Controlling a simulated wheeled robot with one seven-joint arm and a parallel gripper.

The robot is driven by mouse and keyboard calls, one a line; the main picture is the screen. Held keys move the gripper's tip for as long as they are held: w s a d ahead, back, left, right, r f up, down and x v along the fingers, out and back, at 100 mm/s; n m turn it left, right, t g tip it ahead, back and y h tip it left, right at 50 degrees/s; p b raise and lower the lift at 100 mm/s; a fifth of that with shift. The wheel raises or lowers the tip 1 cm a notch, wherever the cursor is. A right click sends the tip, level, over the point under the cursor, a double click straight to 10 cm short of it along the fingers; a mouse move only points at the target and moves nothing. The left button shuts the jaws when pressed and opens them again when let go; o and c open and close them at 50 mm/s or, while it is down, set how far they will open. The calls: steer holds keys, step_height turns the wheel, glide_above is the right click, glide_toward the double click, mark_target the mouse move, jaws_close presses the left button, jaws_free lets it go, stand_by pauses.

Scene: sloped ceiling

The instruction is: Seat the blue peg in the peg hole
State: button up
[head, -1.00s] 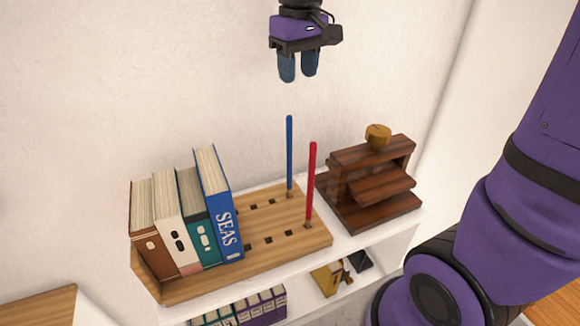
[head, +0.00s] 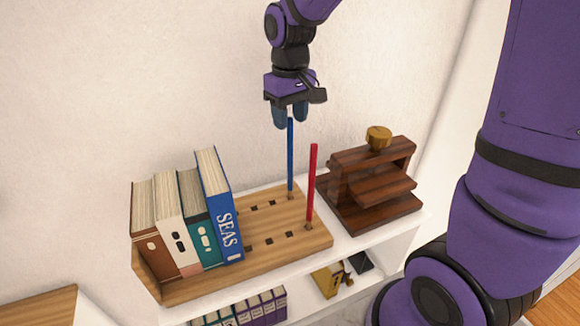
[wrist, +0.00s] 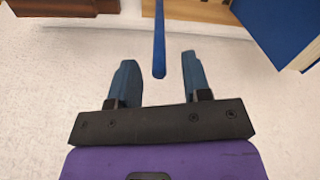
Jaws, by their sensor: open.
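The blue peg (head: 290,160) stands upright at the back right of the wooden board (head: 285,251), its lower end at a hole there. My gripper (head: 290,118) points down at the top of the blue peg. In the wrist view the peg (wrist: 159,40) shows between the two open fingers (wrist: 158,82), with a gap on each side. In the head view the fingers overlap the peg's tip. How deep the peg sits in the hole cannot be told.
A red peg (head: 311,187) stands upright in front of the blue one. Several books, including a blue SEAS book (head: 220,205), stand on the board's left. A dark wooden press (head: 370,210) with a brass knob (head: 378,137) stands to the right. The wall is close behind.

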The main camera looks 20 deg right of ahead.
steer(key=shift+f, duration=0.9)
jaws_close()
